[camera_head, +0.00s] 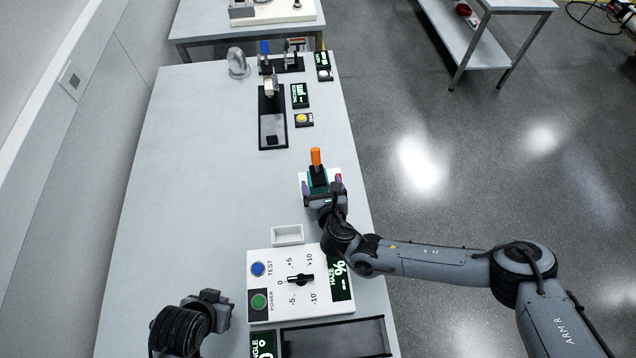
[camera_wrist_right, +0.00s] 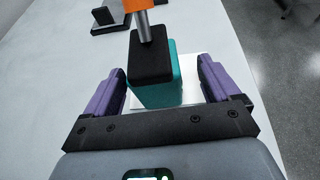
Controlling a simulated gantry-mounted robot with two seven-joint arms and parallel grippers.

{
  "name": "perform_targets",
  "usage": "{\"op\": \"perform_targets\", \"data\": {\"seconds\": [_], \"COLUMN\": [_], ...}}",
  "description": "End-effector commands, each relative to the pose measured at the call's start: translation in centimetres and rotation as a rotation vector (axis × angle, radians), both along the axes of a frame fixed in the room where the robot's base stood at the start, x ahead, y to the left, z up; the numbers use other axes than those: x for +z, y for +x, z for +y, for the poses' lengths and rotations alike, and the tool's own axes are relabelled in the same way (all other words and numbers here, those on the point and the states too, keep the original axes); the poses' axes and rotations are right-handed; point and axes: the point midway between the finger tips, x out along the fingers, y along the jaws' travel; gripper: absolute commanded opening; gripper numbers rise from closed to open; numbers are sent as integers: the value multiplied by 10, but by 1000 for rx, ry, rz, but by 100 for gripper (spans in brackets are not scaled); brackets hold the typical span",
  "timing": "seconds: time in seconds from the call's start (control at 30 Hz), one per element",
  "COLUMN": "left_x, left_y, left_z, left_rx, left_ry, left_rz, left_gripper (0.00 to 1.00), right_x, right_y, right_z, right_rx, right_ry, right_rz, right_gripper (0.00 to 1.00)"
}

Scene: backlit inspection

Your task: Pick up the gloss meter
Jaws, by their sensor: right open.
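A teal block with a black top, which I take to be the gloss meter (camera_wrist_right: 152,80), stands on a white plate (camera_wrist_right: 188,96). An orange handle on a metal shaft (camera_wrist_right: 144,22) rises at its top. In the head view the teal and black block (camera_head: 318,177) is on the bench, partly hidden by my right gripper (camera_head: 321,187). The right gripper's purple fingers (camera_wrist_right: 160,82) are open, one on each side of the block, with gaps on both sides. My left gripper (camera_head: 212,305) is over the bench's near left; its fingers are unclear.
A white control panel (camera_head: 277,290) with buttons and a knob lies nearer on the bench (camera_head: 190,170). A small white tray (camera_head: 288,235) sits between it and the block. A black fixture (camera_head: 264,118) and a yellow button (camera_head: 303,119) stand farther back. The bench's left side is clear.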

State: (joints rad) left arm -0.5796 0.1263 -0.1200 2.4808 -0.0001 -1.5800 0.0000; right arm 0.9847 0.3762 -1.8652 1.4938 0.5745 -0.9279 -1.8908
Motion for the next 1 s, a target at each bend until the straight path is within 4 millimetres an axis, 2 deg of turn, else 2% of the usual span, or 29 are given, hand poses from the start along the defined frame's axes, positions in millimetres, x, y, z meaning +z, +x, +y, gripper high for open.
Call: {"op": "perform_targets", "data": {"seconds": [0.33, 0.7, 1.0], "left_x": [-3, -3, -3], "left_y": [0, 0, 0], "left_z": [-3, -2, 0], "left_rx": [8, 6, 0], "left_ry": [-12, -9, 0], "left_rz": [1, 0, 1], "left_gripper": [0, 0, 0], "right_x": [-12, -14, -14], "right_y": [36, 42, 42], "right_z": [13, 14, 14], "right_rx": [-1, 0, 0], "right_ry": [1, 1, 1], "right_rz": [0, 1, 1], "right_gripper": [89, 88, 42]}}
